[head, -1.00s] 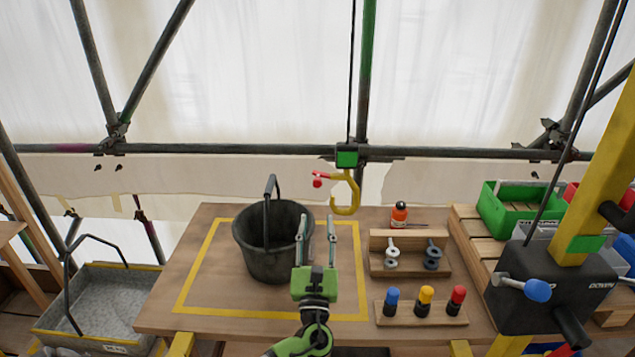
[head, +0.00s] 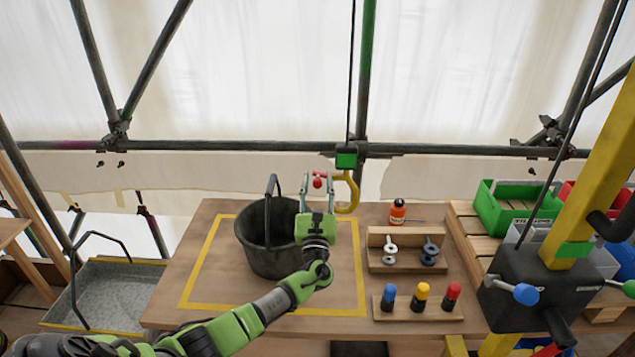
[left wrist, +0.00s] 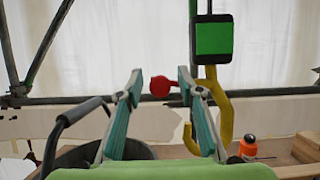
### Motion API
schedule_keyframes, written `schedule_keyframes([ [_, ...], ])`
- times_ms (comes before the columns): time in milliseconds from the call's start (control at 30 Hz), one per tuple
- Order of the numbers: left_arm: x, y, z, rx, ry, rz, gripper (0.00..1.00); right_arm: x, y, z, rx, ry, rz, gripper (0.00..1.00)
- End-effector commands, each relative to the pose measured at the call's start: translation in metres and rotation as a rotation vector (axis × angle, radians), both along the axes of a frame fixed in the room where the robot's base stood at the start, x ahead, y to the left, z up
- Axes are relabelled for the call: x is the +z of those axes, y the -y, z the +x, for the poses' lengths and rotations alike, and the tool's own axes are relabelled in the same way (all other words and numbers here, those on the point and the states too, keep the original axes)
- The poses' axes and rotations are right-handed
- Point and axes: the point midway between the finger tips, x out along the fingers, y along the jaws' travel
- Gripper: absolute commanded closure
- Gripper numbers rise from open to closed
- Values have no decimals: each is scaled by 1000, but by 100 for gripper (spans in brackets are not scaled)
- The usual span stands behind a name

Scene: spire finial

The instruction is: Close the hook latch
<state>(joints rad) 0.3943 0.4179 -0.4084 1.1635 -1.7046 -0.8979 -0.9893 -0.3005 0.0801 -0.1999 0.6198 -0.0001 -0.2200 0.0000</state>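The yellow hook (head: 350,192) hangs from a green and black block (head: 346,158) on a cable. Its red latch, with a round red knob (head: 318,183), sticks out to the left of the hook and leaves the hook's mouth open. My left gripper (head: 319,185) is open, with its fingers on either side of the red knob. In the left wrist view the knob (left wrist: 160,86) shows between the spread fingertips, closer to the right finger; I cannot tell if they touch. The hook (left wrist: 222,120) is just right of that finger. My right gripper is not in view.
An orange bottle (head: 398,212), a rack of eye bolts (head: 410,262) and coloured pegs (head: 420,305) stand at right.

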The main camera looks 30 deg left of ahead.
Motion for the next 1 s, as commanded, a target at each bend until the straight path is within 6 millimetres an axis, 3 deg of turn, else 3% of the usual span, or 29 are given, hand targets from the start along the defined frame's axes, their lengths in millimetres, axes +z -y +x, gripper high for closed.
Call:
schedule_keyframes([
  [100,0,0,0,0,0,0,66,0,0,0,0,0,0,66],
  [233,0,0,0,0,0,0,97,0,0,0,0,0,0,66],
  [267,0,0,0,0,0,0,100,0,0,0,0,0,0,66],
  [667,-5,1,0,-1,24,-37,100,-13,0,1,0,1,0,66],
  [1000,-19,0,-1,-1,148,-236,100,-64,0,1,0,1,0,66],
])
